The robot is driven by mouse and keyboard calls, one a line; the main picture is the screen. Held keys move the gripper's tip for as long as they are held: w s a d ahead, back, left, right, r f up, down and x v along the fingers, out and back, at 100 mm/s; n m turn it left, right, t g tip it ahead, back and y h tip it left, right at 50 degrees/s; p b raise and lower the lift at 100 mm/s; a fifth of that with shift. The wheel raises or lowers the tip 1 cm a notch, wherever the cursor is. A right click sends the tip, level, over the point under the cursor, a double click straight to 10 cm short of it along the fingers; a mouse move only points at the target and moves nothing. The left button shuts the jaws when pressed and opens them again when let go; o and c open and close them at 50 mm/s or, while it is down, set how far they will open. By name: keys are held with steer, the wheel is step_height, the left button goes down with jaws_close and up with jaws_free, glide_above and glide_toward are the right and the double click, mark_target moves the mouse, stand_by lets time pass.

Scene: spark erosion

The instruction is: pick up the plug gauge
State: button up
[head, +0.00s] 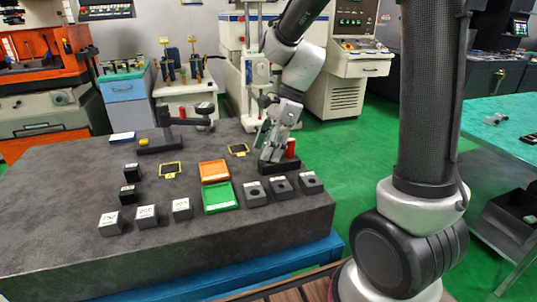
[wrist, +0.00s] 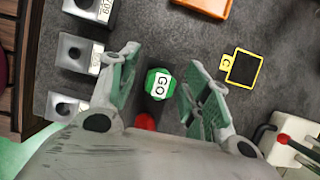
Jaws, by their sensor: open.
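The plug gauge shows a green end marked "GO" (wrist: 160,84) in the wrist view, with a red part just below it. In the head view only a red piece of the plug gauge (head: 291,148) shows beside my gripper, above a dark block (head: 284,167). My gripper (wrist: 158,66) is open, with one finger on each side of the green end and visible gaps between. In the head view my gripper (head: 271,146) hangs over the dark block and hides the green end.
A green tray (head: 220,197) and an orange tray (head: 214,172) lie left of the gripper. Several grey blocks with holes, such as one nearby block (head: 282,185), stand along the front of the dark table (head: 240,235). A yellow-framed mark (wrist: 243,68) lies flat nearby.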

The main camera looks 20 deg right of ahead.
jaws_close()
steer(key=shift+r, duration=0.1)
